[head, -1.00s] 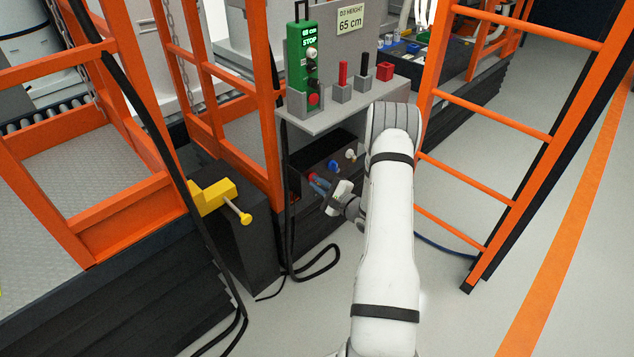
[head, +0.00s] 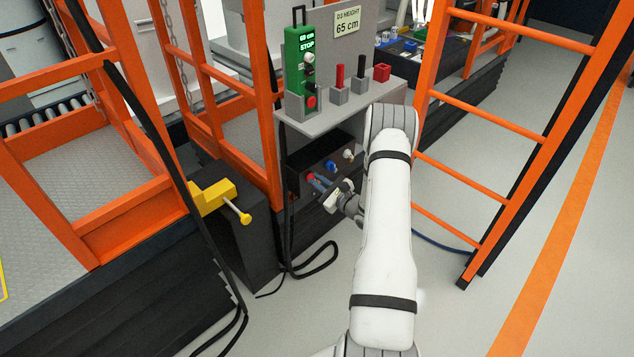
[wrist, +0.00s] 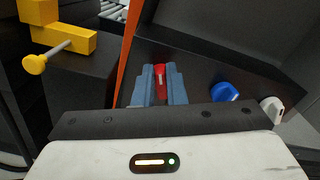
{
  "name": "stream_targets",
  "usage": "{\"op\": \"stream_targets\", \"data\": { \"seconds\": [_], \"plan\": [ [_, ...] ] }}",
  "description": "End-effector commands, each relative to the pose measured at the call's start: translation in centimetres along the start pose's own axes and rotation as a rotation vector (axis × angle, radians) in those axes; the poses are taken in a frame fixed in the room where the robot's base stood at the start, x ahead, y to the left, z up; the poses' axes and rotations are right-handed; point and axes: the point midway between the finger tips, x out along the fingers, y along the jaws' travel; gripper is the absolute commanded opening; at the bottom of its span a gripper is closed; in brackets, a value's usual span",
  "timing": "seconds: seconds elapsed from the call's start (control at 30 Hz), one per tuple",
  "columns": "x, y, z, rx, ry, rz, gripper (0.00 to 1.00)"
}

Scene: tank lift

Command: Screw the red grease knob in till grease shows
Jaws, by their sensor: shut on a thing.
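The red grease knob (wrist: 160,80) sits on the dark panel, left of a blue knob (wrist: 224,92) and a white knob (wrist: 271,108). My gripper (wrist: 160,90) is shut on the red knob, with its two blue-grey fingers on either side of it. In the head view my gripper (head: 316,181) reaches into the open dark recess below the grey shelf, and a bit of the red knob (head: 310,177) shows at the fingertips. The blue knob (head: 331,165) and white knob (head: 349,154) stand to its right. I see no grease in either view.
A yellow block with a rod handle (head: 213,196) sticks out left of the recess. The grey shelf (head: 330,118) above carries a green pendant (head: 300,70) and red and black levers. An orange ladder (head: 490,130) stands right of my arm. Black cables hang at the left.

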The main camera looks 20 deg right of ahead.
Motion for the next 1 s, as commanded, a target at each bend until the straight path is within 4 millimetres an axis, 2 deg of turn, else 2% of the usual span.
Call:
{"op": "stream_targets", "data": {
  "seconds": [0.37,0.4,0.67,0.87,1.0],
  "plan": [
    [-0.07,0.42,-0.24,0.01,0.005,0.007,0.0],
    [-0.07,0.42,-0.24,0.01,0.005,0.007,0.12],
    [-0.04,0.2,-0.13,0.007,0.003,0.003,0.33],
    [-0.04,0.08,-0.08,0.005,0.002,0.001,0.33],
    [-0.88,-0.03,-0.12,0.006,0.003,-0.001,0.33]
  ]
}}
